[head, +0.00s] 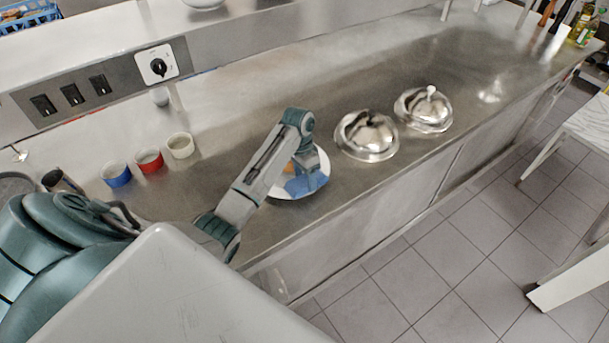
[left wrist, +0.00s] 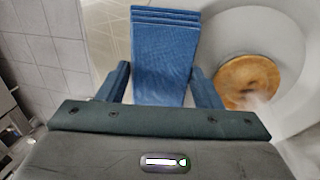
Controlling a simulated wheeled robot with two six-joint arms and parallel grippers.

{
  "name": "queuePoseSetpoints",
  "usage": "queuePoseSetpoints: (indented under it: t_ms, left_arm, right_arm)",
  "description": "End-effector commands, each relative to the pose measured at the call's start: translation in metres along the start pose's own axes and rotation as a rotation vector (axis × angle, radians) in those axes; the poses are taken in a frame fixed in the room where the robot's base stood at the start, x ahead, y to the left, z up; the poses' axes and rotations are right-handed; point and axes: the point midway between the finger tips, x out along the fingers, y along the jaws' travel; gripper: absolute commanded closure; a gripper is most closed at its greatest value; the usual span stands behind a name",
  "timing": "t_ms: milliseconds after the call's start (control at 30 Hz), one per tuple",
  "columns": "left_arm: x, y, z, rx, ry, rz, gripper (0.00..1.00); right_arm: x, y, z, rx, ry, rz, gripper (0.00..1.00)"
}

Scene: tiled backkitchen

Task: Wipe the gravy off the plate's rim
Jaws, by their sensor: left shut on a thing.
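A white plate (head: 318,182) lies on the steel counter near its front edge, with orange-brown food on it. In the left wrist view the plate (left wrist: 225,38) fills the right side, with a round golden-brown food piece (left wrist: 247,80) on it. My left gripper (left wrist: 163,88) is shut on a folded blue cloth (left wrist: 166,45). In the head view the cloth (head: 303,186) is over the plate's front right part, and the left forearm hides part of the plate. I cannot tell whether the cloth touches the plate. I see no gravy clearly. My right gripper is not in view.
Two shiny domed covers (head: 366,136) (head: 424,109) stand right of the plate. A blue cup (head: 116,174), a red cup (head: 149,161) and a cream cup (head: 181,146) stand at the left. The counter's front edge is close to the plate; the floor is below.

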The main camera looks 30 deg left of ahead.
Motion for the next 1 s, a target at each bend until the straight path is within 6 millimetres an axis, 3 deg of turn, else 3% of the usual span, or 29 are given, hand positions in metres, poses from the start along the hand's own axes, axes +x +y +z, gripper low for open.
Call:
queuePoseSetpoints:
  t_ms: [467,667,1000]
  left_arm:
    - [-0.001,0.033,0.0,0.0,0.0,0.0,0.59]
    - [0.0,0.028,0.0,-0.001,-0.001,0.0,0.59]
    - [0.001,0.0,0.0,-0.001,-0.001,-0.001,0.59]
  right_arm:
    - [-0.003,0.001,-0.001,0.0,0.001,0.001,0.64]
    - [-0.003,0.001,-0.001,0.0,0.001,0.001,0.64]
    - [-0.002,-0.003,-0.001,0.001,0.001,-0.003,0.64]
